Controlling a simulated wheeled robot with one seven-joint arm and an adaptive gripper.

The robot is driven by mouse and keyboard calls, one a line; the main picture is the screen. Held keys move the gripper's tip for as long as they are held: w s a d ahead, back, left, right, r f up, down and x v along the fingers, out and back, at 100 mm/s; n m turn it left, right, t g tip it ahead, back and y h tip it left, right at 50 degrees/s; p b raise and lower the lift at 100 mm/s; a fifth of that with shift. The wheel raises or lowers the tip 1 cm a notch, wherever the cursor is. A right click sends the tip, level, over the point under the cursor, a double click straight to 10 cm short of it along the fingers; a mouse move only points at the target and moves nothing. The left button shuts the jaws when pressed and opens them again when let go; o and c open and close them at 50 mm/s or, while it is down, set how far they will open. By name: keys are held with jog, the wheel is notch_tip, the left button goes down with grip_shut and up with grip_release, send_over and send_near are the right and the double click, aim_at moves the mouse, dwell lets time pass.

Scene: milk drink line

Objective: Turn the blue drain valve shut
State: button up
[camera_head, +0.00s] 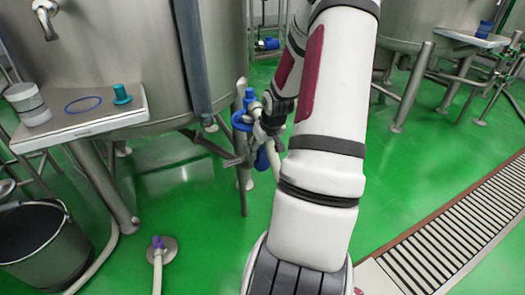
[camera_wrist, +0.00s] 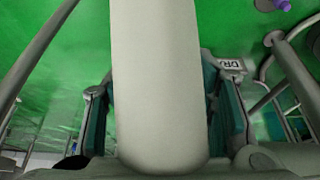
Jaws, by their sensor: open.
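The blue drain valve (camera_head: 241,120) is at the lower right of the left steel tank, with an upright blue part on top. My gripper (camera_head: 262,128) is right beside it, partly hidden by my arm; contact cannot be told. In the wrist view my gripper (camera_wrist: 160,112) is open, its teal-padded fingers to either side of a thick pale cylinder (camera_wrist: 155,70). The cylinder fills the middle and hides what lies behind it; I cannot tell whether the pads touch it.
A shelf (camera_head: 80,128) at left carries a grey-white container (camera_head: 28,104), a blue ring (camera_head: 83,104) and a teal knob-like piece (camera_head: 122,94). A dark bucket (camera_head: 35,245) and a purple-ended hose (camera_head: 158,248) are below. A floor grate (camera_head: 455,230) runs at right; green floor (camera_head: 420,150) is clear.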

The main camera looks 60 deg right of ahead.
grip_shut()
